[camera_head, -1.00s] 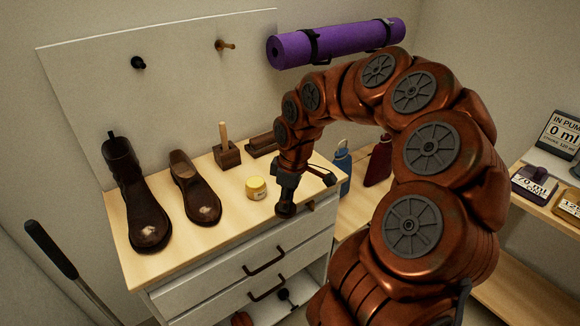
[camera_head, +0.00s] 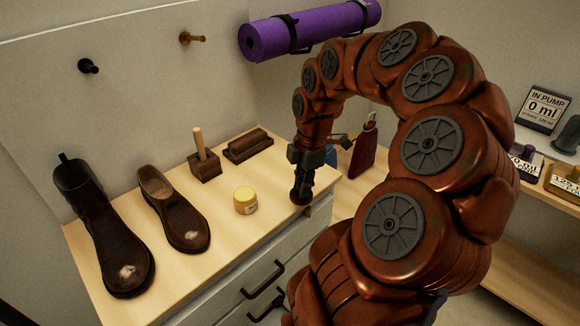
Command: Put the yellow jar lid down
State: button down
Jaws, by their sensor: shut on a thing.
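A small round jar (camera_head: 245,201) stands upright on the wooden top of a white drawer unit, with a pale yellow top and a label on its side. I cannot tell whether its top is a lid or open contents. My gripper (camera_head: 302,194) points down to the right of the jar, apart from it, near the right edge of the top. It is shut on a small dark thing, largely hidden by the fingers. No separate yellow lid shows. I cannot tell whether the held thing touches the wood.
A dark boot (camera_head: 108,235), a brown shoe (camera_head: 176,215), a wooden block with a peg (camera_head: 204,163) and a dark brush-like block (camera_head: 248,145) stand on the top (camera_head: 262,174). A red bottle (camera_head: 363,150) stands behind my arm. Bare wood surrounds the jar.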

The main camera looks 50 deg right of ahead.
jog(key=p, duration=0.2)
send_over(290, 177)
jog(key=shift+d+f, duration=0.25)
jog(key=shift+f, duration=0.3)
jog(key=shift+f+p, duration=0.35)
jog(key=shift+f, duration=1.45)
jog(key=shift+f, duration=0.15)
jog(key=c, duration=1)
grip_release()
jog(key=shift+c, duration=0.2)
